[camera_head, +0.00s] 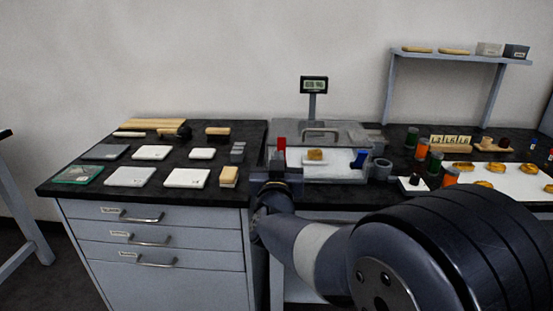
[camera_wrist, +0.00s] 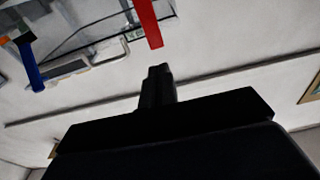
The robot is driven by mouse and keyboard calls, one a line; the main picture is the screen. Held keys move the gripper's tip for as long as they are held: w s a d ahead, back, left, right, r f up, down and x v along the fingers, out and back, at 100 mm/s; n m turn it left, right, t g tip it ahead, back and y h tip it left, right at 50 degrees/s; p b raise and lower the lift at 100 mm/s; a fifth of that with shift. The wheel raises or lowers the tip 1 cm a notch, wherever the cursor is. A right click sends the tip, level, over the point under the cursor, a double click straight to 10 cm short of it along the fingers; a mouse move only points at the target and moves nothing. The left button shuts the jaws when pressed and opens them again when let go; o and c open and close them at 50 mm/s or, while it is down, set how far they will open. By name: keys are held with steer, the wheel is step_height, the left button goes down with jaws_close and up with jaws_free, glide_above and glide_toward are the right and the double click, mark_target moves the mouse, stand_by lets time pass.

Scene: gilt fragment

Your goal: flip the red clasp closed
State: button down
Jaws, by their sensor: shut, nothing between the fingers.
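The red clasp (camera_head: 281,150) stands upright at the front left of a clear-lidded case (camera_head: 340,136). In the wrist view the red clasp (camera_wrist: 148,22) is a long red strip just beyond my fingertips. My gripper (camera_head: 279,170) is at the case's front left, just below the clasp in the picture. In the wrist view my gripper (camera_wrist: 159,71) is shut and empty, its tips close to the clasp's end. I cannot tell whether they touch it. The clasp's lower part is hidden behind my gripper in the head view.
A blue clasp (camera_head: 360,159) is at the case's front right, tilted. A gold fragment (camera_head: 315,155) lies inside the case. White tiles (camera_head: 187,178) and blocks cover the left counter. Jars and gold pieces crowd the right.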

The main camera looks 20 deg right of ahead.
steer(key=r+v, duration=0.1)
steer(key=v, duration=0.7)
steer(key=shift+p, duration=0.4)
steer(key=shift+d+f, duration=0.15)
